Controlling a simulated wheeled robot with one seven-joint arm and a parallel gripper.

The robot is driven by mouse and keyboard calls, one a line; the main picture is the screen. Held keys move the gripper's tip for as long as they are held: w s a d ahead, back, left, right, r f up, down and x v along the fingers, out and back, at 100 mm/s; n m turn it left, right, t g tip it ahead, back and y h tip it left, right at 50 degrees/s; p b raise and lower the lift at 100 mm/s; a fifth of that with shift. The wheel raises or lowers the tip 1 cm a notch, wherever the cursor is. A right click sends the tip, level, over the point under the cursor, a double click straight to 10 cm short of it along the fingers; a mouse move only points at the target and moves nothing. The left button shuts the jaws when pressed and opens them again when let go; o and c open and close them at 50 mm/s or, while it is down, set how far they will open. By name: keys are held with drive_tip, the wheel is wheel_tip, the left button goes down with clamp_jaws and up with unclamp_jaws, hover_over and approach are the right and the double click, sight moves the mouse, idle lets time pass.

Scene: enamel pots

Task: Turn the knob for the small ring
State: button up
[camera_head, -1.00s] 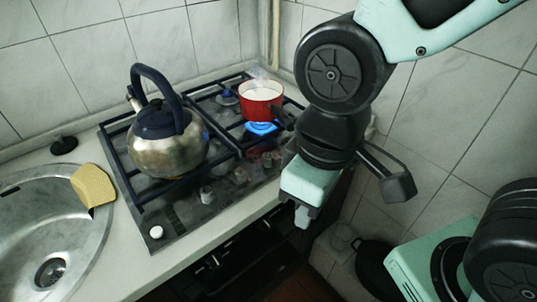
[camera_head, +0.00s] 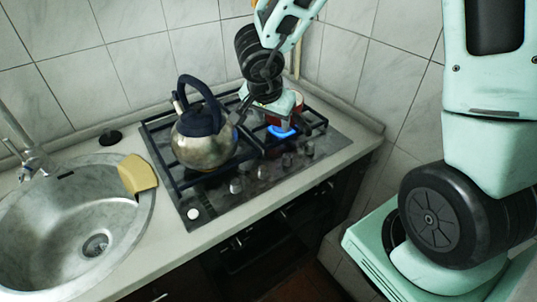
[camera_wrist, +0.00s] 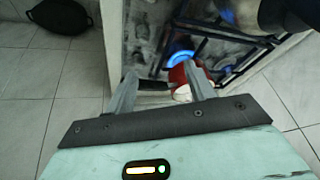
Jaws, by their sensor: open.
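The hob knobs stand in a row along the front of the gas hob (camera_head: 225,200); one (camera_head: 236,186) is near the front left and another (camera_head: 309,149) is at the right. I cannot tell which one serves the small ring. A blue flame (camera_head: 281,131) burns under the red pot (camera_head: 298,98), which is mostly hidden behind my gripper (camera_head: 272,108) in the head view. In the wrist view, my gripper (camera_wrist: 162,88) is open with its fingers spread. The red pot (camera_wrist: 179,74) shows beside the right finger, and the flame (camera_wrist: 181,57) lies beyond.
A steel kettle (camera_head: 203,150) with a dark blue handle stands on the hob left of my gripper. A white button (camera_head: 193,213) sits at the hob's front left corner. Tiled walls close off the back.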

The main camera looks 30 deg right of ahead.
drive_tip(key=s+g, duration=0.1)
drive_tip(key=b, duration=0.6)
approach(287, 155)
drive_tip(key=shift+m, duration=0.4)
drive_tip(key=x, duration=0.9)
drive_tip(key=shift+d+f, duration=0.15)
drive_tip(key=shift+f, duration=0.2)
